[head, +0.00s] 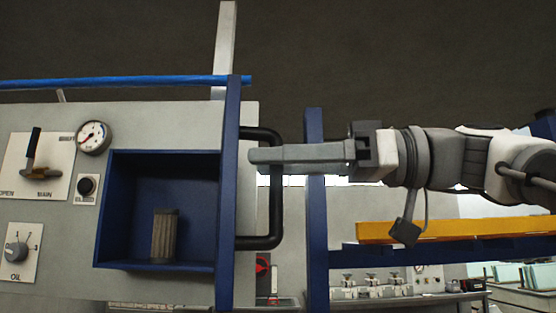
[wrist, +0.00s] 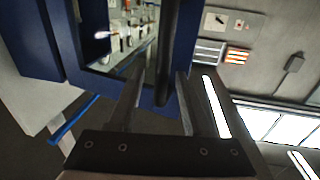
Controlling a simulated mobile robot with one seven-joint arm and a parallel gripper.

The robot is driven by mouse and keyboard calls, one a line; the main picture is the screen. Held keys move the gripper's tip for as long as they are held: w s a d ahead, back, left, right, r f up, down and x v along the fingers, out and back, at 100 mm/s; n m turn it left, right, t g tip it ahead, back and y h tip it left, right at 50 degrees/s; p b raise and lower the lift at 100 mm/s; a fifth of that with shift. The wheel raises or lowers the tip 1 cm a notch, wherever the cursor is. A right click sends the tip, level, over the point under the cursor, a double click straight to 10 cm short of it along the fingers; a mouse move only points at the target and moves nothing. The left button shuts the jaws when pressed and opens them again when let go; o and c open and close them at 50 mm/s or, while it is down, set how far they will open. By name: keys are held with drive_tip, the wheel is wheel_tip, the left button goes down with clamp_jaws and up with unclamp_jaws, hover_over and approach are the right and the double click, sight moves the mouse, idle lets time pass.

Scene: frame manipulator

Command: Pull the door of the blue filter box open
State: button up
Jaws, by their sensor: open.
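The blue filter box (head: 105,215) is on the grey panel at left in the head view. Its front is open, and a ribbed grey-brown filter (head: 164,236) stands inside. A tall blue door (head: 228,200) shows nearly edge-on at the box's right side, standing out from it. Its black bar handle (head: 276,205) sticks out to the right. My gripper (head: 257,157) comes from the right, its fingers reaching across the handle's upright bar. In the wrist view the handle bar (wrist: 167,50) runs between the spread fingers of my gripper (wrist: 160,85). I cannot tell whether either finger touches it.
A pressure gauge (head: 93,137), a lever (head: 36,160) and an oil knob (head: 17,251) are on the panel. A blue post (head: 316,215) stands right of the handle, behind my gripper. A yellow beam (head: 450,231) runs below my arm.

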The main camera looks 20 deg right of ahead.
drive_tip(key=p+v, duration=0.2)
drive_tip(key=v, duration=1.5)
drive_tip(key=shift+d, duration=0.2)
drive_tip(key=w+a+f+m+h, duration=0.35)
drive_tip(key=a+f+m, duration=0.2)
drive_tip(key=f, duration=0.65)
drive_tip(key=w+a+f+m+h, duration=0.2)
drive_tip(key=a+f+m+h, duration=0.4)
drive_tip(key=f, duration=0.6)
drive_tip(key=s+f+m+g+h, duration=0.1)
drive_tip(key=f+h, duration=0.6)
drive_tip(key=f, duration=1.5)
drive_tip(key=shift+s+a+m, duration=0.25)
drive_tip(key=shift+s+m, duration=0.3)
drive_tip(key=shift+s, duration=0.5)
drive_tip(key=shift+s+f, duration=0.1)
